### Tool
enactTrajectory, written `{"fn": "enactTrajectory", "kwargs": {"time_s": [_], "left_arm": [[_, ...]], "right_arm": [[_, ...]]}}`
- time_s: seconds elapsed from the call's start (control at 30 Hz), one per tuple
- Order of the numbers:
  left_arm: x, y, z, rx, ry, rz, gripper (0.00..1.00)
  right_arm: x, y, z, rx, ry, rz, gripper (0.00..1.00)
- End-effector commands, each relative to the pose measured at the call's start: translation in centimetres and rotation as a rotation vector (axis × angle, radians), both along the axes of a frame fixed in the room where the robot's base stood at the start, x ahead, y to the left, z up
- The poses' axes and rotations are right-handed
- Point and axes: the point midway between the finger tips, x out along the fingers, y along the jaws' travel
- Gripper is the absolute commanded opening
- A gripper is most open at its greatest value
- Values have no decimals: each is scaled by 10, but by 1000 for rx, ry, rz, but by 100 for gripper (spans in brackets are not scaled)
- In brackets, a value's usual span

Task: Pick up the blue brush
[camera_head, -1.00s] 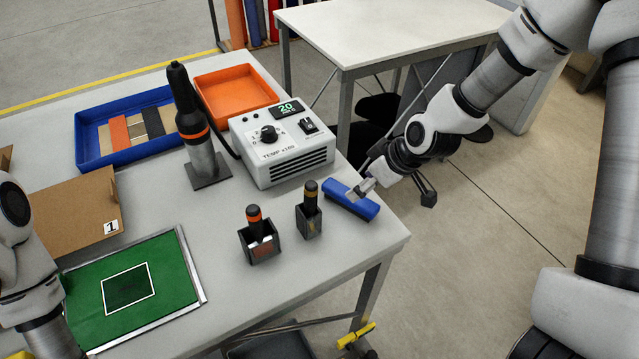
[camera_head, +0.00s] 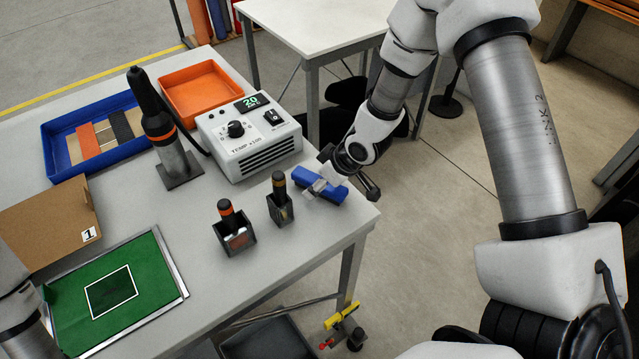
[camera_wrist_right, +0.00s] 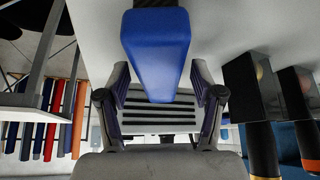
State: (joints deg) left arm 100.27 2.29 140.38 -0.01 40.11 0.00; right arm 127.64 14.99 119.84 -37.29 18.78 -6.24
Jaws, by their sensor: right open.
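The blue brush (camera_head: 330,193) lies at the right edge of the grey table, beside the temperature unit. My right gripper (camera_head: 315,188) is at the brush, its silver fingers over the near part of the blue body. In the right wrist view the blue brush (camera_wrist_right: 157,50) fills the upper middle, and the open gripper (camera_wrist_right: 157,100) has one finger on each side of its near end. Contact cannot be told. My left arm shows at the left edge, with its gripper out of view.
Two small holders with dark-handled tools, one orange-banded (camera_head: 234,232) and one yellow-banded (camera_head: 280,203), stand left of the brush. The temperature unit (camera_head: 245,140) is behind. A green mat (camera_head: 150,270) lies front left.

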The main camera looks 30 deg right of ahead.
Motion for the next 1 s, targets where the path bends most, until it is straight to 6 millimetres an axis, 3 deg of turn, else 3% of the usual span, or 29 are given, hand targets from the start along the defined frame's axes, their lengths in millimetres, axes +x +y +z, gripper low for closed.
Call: {"fn": "enactTrajectory", "kwargs": {"time_s": [0.63, 0.67, 0.83, 1.0], "left_arm": [[0, 0, -1, 0, 0, 0, 61], [0, 0, -1, 0, 0, 0, 61], [0, 0, -1, 0, 0, 0, 61], [0, 0, -1, 0, 0, 0, 61]], "right_arm": [[0, 0, -5, -1, 1, 0, 67], [0, 0, -5, -1, 1, 0, 63], [0, 0, -5, -1, 1, 0, 3], [0, 0, -5, -1, 1, 0, 0]]}}
